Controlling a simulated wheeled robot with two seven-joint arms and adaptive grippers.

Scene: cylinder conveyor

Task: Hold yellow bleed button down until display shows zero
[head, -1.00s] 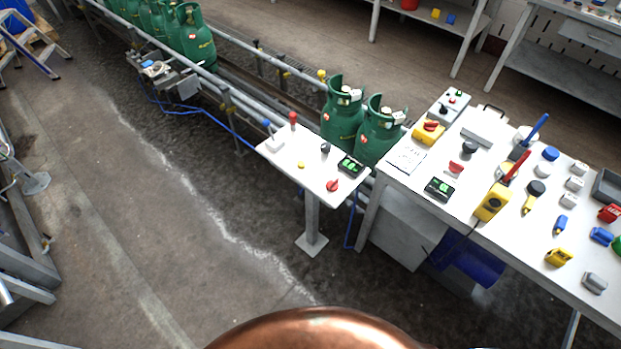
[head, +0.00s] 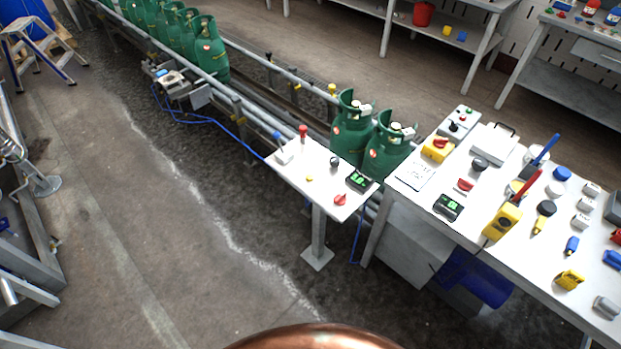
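A small white panel (head: 318,196) on a post carries a small yellow button (head: 309,178) near its middle. A black display with green digits (head: 358,181) sits at the panel's right edge; its digits are too small to read. A red knob (head: 340,199), a black knob (head: 334,161) and a red-topped lever (head: 303,132) are on the same panel. A second green-lit display (head: 447,207) is on the larger table. Neither of my grippers shows in the view.
Green gas cylinders (head: 386,145) stand on the conveyor behind the panel. The white table (head: 402,199) on the right holds many tools, including a yellow device (head: 502,221). A step ladder (head: 42,48) stands far left. The floor (head: 190,230) left of the panel is open.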

